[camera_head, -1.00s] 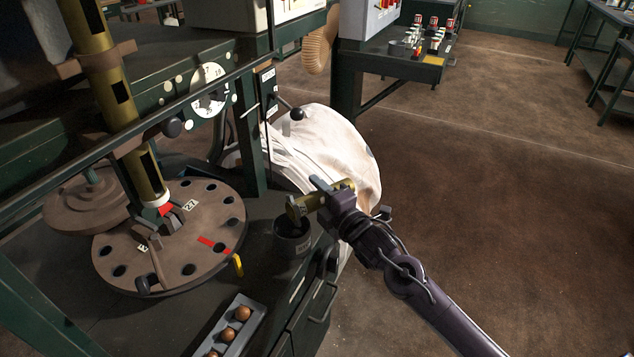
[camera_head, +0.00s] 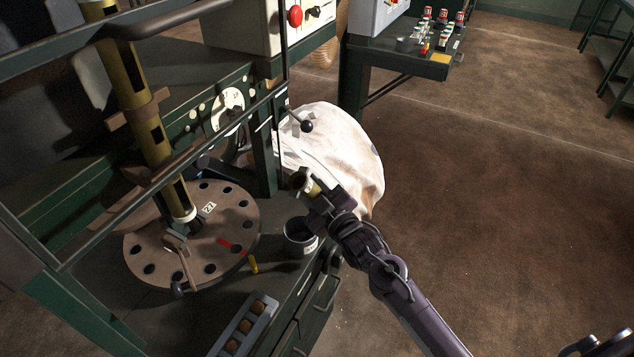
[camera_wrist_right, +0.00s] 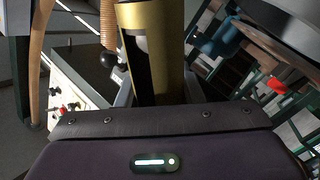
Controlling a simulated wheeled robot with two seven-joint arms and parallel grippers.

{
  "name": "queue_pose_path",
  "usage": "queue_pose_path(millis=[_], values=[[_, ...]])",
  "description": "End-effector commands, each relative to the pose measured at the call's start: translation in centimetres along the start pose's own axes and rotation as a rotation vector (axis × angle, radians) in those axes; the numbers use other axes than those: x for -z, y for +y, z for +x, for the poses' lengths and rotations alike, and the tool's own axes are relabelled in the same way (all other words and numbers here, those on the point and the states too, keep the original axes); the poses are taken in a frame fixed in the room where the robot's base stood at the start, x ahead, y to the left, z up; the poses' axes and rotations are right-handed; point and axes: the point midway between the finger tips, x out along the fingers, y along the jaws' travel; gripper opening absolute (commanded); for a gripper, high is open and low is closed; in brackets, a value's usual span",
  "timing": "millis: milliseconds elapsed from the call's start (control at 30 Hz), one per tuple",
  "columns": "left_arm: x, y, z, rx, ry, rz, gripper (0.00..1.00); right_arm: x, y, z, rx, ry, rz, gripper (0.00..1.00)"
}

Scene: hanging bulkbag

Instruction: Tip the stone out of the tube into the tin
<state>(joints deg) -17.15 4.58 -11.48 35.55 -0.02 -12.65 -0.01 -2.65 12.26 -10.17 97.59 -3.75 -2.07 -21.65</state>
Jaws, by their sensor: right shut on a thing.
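My right gripper (camera_head: 324,207) is shut on a short brass tube (camera_head: 304,183). The tube sticks out beyond the jaws and slants up to the left, its end above the far side of the tin. The dark tin (camera_head: 301,249) stands upright and open at the table corner, just below and left of the gripper, apart from the tube. The right wrist view shows the brass tube (camera_wrist_right: 175,50) close up, with a dark slot and something pale inside; I cannot tell whether that is the stone. The tin's inside is too dark to read. My left gripper is not in view.
A round plate with holes (camera_head: 140,243) lies left of the tin, under a tall brass column (camera_head: 152,138). A tray of brown balls (camera_head: 262,318) is in front. A white bulk bag (camera_head: 335,150) bulges behind the gripper. Open floor lies to the right.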

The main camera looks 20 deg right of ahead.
Motion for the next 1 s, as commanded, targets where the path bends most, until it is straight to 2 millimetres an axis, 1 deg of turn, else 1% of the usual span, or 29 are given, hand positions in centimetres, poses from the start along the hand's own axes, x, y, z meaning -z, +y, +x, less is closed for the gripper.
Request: queue_pose_path(millis=[33,100,500,600,667,900,1000], values=[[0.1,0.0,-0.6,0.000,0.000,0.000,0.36,0.6,0.2,0.0,-0.002,0.001,0.027,0.05],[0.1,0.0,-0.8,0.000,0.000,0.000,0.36,0.7,0.1,0.0,-0.002,0.002,0.056,0.05],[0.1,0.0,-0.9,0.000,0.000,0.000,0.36,0.8,-0.1,0.0,-0.002,0.003,0.084,0.05],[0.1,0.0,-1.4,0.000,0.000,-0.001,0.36,1.1,0.2,0.0,-0.003,0.003,0.110,0.05],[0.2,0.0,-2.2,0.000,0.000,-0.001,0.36,1.6,0.5,0.0,-0.004,0.003,0.157,0.05],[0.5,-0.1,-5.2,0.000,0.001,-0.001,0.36,3.1,1.5,0.0,-0.003,0.004,0.434,0.05],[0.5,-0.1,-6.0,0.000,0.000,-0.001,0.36,3.4,1.7,0.0,-0.003,0.003,0.526,0.05]])
